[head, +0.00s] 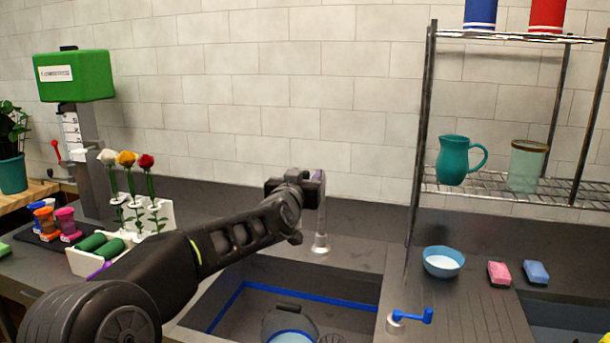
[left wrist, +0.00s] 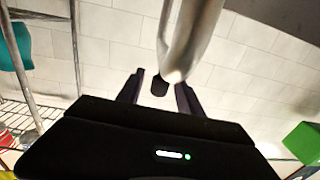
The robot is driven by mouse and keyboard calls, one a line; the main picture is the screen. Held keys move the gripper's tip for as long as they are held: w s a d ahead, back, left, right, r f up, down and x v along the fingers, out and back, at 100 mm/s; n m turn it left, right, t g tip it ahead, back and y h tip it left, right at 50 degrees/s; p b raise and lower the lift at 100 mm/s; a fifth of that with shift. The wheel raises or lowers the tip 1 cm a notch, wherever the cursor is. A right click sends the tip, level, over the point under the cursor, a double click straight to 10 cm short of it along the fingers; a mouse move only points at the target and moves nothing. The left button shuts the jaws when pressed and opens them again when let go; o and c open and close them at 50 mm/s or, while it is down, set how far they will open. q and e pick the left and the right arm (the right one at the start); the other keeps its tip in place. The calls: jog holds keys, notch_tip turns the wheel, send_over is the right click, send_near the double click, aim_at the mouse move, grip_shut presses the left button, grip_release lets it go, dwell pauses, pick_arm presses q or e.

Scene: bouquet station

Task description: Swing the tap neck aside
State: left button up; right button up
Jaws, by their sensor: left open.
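The silver tap (head: 320,243) rises from the counter behind the sink, with its upright neck partly hidden by my left gripper. My left gripper (head: 303,183) is at the top of the neck, with its jaws open. In the left wrist view the shiny tap neck (left wrist: 190,38) comes down from the top edge, and its rounded lower end lies in front of the open fingers (left wrist: 160,80). I cannot tell whether a finger touches it. My right gripper is not in view.
The sink basin (head: 365,290) has a blue line around its inside and a clear vessel (head: 290,325) in it. A blue lever (head: 427,316) stands right of it. A blue bowl (head: 443,262) and sponges (head: 499,273) sit on the right counter. A flower rack (head: 150,217) stands left.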

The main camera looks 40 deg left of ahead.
pick_arm(q)
grip_shut()
dwell(0.4)
dwell(1.0)
